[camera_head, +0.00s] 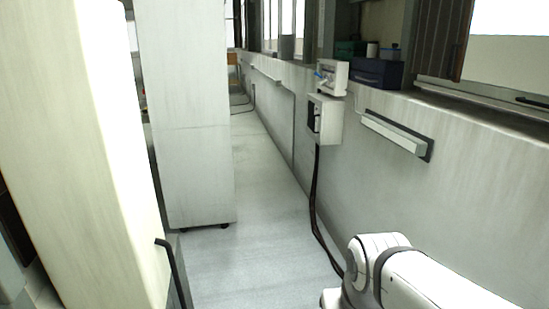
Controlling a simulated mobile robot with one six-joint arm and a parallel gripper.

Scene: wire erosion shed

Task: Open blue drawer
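A dark blue box-like unit (377,73) sits on the window ledge at the upper right. Its front looks flat and closed. I cannot tell for sure whether it is the blue drawer, and no handle can be made out at this size. White links of my arm show at the lower right, well below and apart from the blue unit. My gripper is outside the view.
A tall white cabinet (190,120) on casters stands at left centre. A nearer pale cabinet (85,150) with a black handle (172,265) fills the left edge. A wall box (325,120) with black cables (315,200) is at right. The aisle floor (255,225) between is clear.

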